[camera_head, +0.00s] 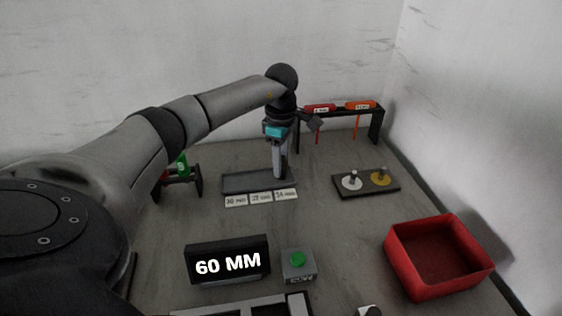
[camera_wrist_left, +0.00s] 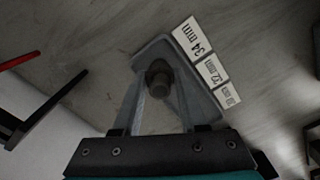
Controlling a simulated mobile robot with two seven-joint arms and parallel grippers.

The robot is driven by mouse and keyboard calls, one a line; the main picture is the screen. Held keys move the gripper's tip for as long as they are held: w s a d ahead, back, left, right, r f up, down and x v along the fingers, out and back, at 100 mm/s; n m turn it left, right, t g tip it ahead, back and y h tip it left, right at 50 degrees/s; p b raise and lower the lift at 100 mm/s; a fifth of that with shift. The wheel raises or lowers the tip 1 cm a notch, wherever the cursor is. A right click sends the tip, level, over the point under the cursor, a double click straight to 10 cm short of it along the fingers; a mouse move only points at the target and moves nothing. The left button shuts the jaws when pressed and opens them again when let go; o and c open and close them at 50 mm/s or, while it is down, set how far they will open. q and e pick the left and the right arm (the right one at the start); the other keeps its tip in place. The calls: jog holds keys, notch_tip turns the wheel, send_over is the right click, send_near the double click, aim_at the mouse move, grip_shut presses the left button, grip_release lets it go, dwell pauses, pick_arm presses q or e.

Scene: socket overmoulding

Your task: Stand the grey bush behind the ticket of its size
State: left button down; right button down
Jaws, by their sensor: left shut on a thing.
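The grey bush (camera_wrist_left: 158,80) is a dark round part between the fingers of my left gripper (camera_wrist_left: 160,95) in the left wrist view. In the head view my left gripper (camera_head: 281,174) points down at the right end of a shallow grey tray (camera_head: 238,184), and its fingers hide the bush. Whether the bush touches the tray floor I cannot tell. Three white tickets lie in front of the tray: 30 mm (camera_head: 236,200), 32 mm (camera_head: 261,198) and 34 mm (camera_head: 286,195). The gripper is behind the 34 mm ticket (camera_wrist_left: 192,38). My right gripper is not in view.
A display (camera_head: 228,261) reads 60 MM, beside a green button box (camera_head: 298,264). A red bin (camera_head: 438,258) stands at the right. A black rack (camera_head: 374,122) with red and orange tools stands behind.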

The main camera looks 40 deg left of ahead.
pick_arm(q)
jog(key=shift+c, duration=2.2)
grip_release()
jog(key=shift+f, duration=0.1)
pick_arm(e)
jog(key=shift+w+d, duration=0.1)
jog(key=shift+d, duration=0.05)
pick_arm(q)
jog(key=shift+r, duration=0.25)
notch_tip(320, 180, up, 11)
jog(key=p, duration=0.2)
jog(key=shift+f+p, duration=0.1)
jog(key=shift+p, duration=0.25)
jog(key=shift+r, duration=0.5)
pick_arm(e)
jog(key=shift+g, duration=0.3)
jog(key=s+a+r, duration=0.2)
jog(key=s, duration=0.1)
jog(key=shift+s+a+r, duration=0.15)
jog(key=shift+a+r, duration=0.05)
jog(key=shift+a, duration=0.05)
